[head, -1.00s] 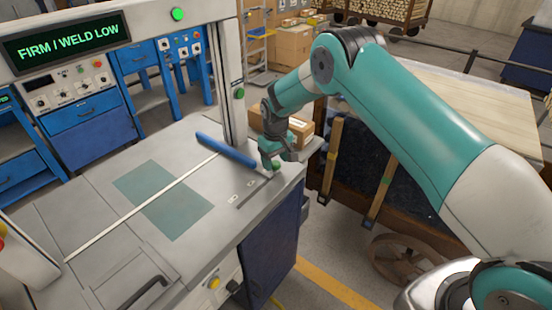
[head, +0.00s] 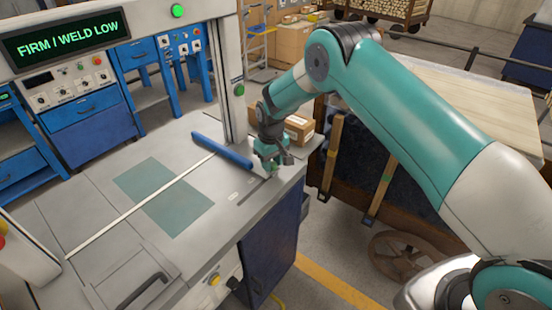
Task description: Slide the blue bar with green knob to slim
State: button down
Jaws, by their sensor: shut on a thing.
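The blue bar (head: 222,150) lies across the grey machine top, near the upright post. Its right end reaches close to my gripper (head: 272,166). My gripper points down at the right edge of the top and is shut on the green knob (head: 271,168), which is mostly hidden by the jaws. A dark slot (head: 250,194) runs in the top just below and left of the knob. Small pale labels (head: 234,196) lie beside the slot, too small to read.
A teal rectangle (head: 163,196) and a thin white strip (head: 120,217) lie on the top. The upright post (head: 229,75) stands just behind the bar. A cardboard box (head: 299,128) and a wooden cart (head: 350,160) stand right of the machine.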

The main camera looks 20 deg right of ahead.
jog(key=s+a, duration=0.2)
jog(key=a, duration=0.2)
jog(key=s+a, duration=0.3)
jog(key=s+a+b, duration=0.1)
jog(key=s+a, duration=0.2)
jog(key=a, duration=0.1)
jog(key=shift+s+a, duration=0.25)
jog(key=shift+a, duration=0.1)
jog(key=c, duration=0.8)
grip_release()
jog(key=shift+s+a, duration=0.1)
jog(key=shift+a, duration=0.1)
jog(key=shift+o, duration=0.2)
jog(key=shift+d, duration=0.15)
jog(key=shift+r, duration=0.55)
notch_tip(320, 180, up, 16)
jog(key=b, duration=0.3)
jog(key=shift+r, duration=0.2)
